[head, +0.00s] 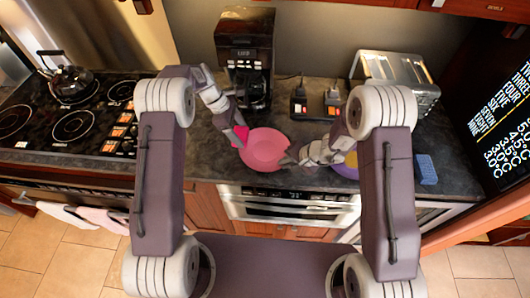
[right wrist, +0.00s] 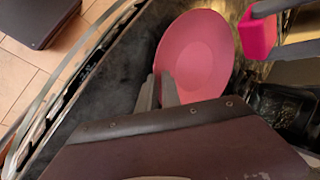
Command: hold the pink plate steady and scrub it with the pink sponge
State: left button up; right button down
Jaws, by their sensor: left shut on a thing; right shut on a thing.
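The pink plate (head: 264,151) is on or just above the dark counter, near its front edge. It also shows in the right wrist view (right wrist: 200,55). My right gripper (head: 287,159) is shut on the plate's right rim; its fingers (right wrist: 160,92) meet the near rim in the right wrist view. My left gripper (head: 240,122) is shut on the bright pink sponge (head: 240,136), at the plate's upper left edge. In the right wrist view the sponge (right wrist: 258,36) is beside the rim; I cannot tell whether they touch.
A purple and yellow item (head: 347,166) is partly hidden behind my right arm. A blue sponge (head: 426,168) lies at the counter's right. A coffee maker (head: 246,55) and a toaster (head: 396,72) stand at the back. The stove (head: 75,125) with a kettle (head: 67,78) is left.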

dwell(0.3)
jog(key=c, duration=1.5)
grip_release()
jog(key=shift+o, duration=0.2)
pick_arm(q)
jog(key=shift+d, duration=0.1)
jog(key=shift+w, duration=0.1)
pick_arm(e)
jog(key=v, duration=1.2)
pick_arm(q)
jog(key=shift+f, duration=0.15)
pick_arm(e)
jog(key=shift+f, duration=0.1)
